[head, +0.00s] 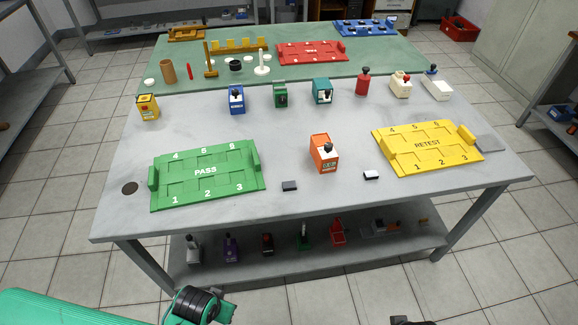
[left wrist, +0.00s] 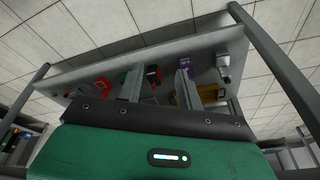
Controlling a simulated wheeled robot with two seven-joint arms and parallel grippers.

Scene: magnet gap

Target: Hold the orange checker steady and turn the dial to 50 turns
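The orange checker (head: 321,158) stands upright on the grey table, right of centre, between the green PASS tray and the yellow RETEST tray. It has a black dial (head: 327,148) on top and a small display on its front, too small to read. My left gripper (head: 226,312) is low in the head view, in front of the table and well apart from the checker. In the left wrist view its two grey fingers stand apart with nothing seen held between them. At the bottom edge of the head view only a dark sliver (head: 400,320) of my right arm shows; its fingers are hidden.
The green PASS tray (head: 158,196) and yellow RETEST tray (head: 397,168) flank the checker. Several other devices, including a blue one (head: 237,100), line the back. A lower shelf (head: 360,255) holds more items.

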